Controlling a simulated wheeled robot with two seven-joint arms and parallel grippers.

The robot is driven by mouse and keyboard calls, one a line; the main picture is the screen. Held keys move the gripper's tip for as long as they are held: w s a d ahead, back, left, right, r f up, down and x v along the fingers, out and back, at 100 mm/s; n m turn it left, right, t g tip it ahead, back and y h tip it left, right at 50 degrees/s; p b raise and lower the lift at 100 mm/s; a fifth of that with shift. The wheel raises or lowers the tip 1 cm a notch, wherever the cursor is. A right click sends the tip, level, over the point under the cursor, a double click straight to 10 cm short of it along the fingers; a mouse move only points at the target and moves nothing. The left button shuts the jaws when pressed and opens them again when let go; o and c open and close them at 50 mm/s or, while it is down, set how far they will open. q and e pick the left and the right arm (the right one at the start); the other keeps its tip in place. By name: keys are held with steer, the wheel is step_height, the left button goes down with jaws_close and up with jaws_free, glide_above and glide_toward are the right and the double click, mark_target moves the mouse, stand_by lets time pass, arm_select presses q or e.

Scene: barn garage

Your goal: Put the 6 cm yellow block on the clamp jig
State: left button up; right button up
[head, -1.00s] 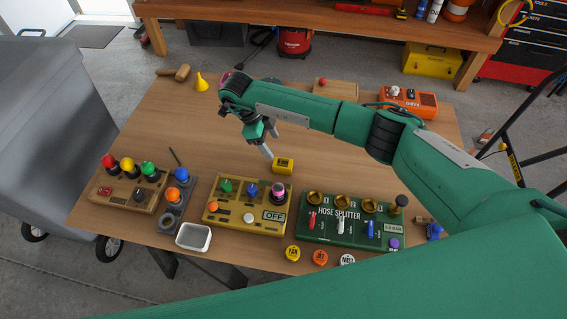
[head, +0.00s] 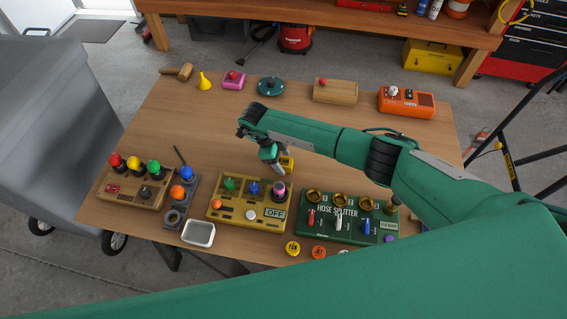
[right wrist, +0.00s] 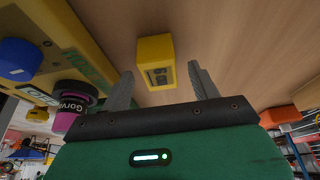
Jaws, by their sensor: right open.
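The yellow block (head: 288,164) lies on the wooden table, behind the gap between the yellow panel and the green hose splitter. It also shows in the right wrist view (right wrist: 156,62), between and just beyond the fingertips. My right gripper (head: 277,167) is open beside the block, partly covering it in the head view. Its fingers spread apart in the right wrist view (right wrist: 160,78) with nothing held. I cannot tell for certain which fixture is the clamp jig; a grey fixture with an orange knob (head: 177,206) stands at the left. My left gripper is out of view.
The yellow panel (head: 232,207) and green hose splitter (head: 330,229) stand at the front. A wooden button box (head: 130,189) and white tray (head: 198,233) are at the left. A wooden block with a red knob (head: 335,91) and orange box (head: 406,103) line the back. The table's left middle is clear.

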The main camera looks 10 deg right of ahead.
steer(key=c, duration=1.1)
steer(key=shift+r, duration=0.1)
steer(key=shift+c, duration=0.2)
